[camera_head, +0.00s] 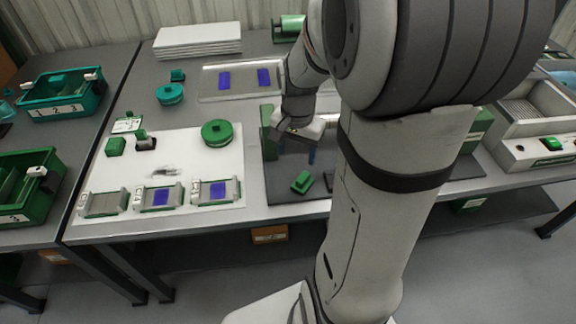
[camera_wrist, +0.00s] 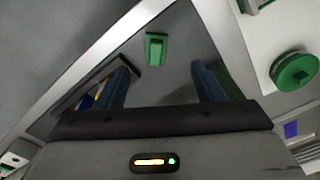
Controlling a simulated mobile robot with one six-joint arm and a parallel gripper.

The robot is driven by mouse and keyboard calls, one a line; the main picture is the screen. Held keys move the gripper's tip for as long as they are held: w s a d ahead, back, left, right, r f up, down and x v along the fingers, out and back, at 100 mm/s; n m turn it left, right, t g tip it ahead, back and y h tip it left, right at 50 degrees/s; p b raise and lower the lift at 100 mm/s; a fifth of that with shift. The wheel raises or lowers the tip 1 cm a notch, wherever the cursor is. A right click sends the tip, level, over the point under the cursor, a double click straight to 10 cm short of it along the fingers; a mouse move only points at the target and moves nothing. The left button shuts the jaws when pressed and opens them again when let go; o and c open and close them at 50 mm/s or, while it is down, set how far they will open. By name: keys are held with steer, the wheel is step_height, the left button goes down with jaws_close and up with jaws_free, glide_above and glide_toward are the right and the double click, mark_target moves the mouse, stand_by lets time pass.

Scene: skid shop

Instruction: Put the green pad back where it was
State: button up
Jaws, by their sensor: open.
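A small green block (camera_head: 301,182), which may be the green pad, lies on the dark grey mat (camera_head: 285,193) below my gripper. It also shows in the wrist view (camera_wrist: 155,48), beyond the fingertips. A second green block (camera_head: 115,146) sits on the white sheet at the left; I cannot tell which is the pad. My gripper (camera_head: 297,153) is open and empty above the dark mat, its blue fingers apart and pointing down. In the wrist view, my gripper (camera_wrist: 166,78) has nothing between its fingers.
Three fixtures stand on the white sheet (camera_head: 190,150); the left fixture (camera_head: 103,203) shows no blue pad, the other two do. A green round tin (camera_head: 217,132) stands behind them. A shallow tray (camera_head: 243,92) holds two blue pads. Green bins (camera_head: 62,107) are at the left.

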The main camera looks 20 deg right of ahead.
steer(key=s+a+r+n+t, duration=0.1)
steer(key=s+a+r+n, duration=0.5)
steer(key=s+a+n, duration=0.3)
steer(key=shift+s+r+t, duration=0.3)
steer(key=shift+s+t, duration=0.1)
steer(key=shift+s, duration=0.25)
